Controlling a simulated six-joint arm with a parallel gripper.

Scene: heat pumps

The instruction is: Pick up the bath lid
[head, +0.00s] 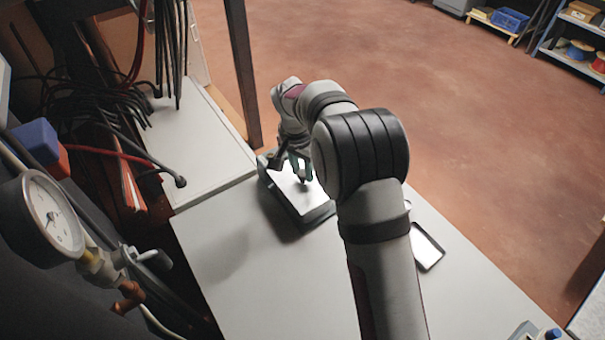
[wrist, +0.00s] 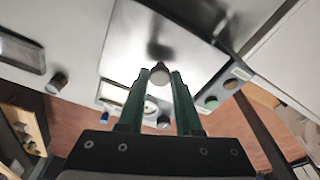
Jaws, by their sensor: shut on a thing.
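The bath (head: 312,217) is a dark-edged box on the light bench. The bath lid (head: 287,184) is a bright metal plate on its top; in the wrist view the lid (wrist: 140,32) shows as a shiny sheet with a dark round knob (wrist: 160,75). My gripper (head: 302,165) is over the bath. In the wrist view its two green fingers (wrist: 161,82) are on either side of the knob, shut on it. Whether the lid is clear of the bath's rim I cannot tell. My arm hides part of the bath's right side.
A shallow dark-rimmed tray (head: 427,246) lies on the bench to the right, near its edge. A pressure gauge (head: 52,215) and hoses are at the left. The bench top (head: 255,290) in front of the bath is clear.

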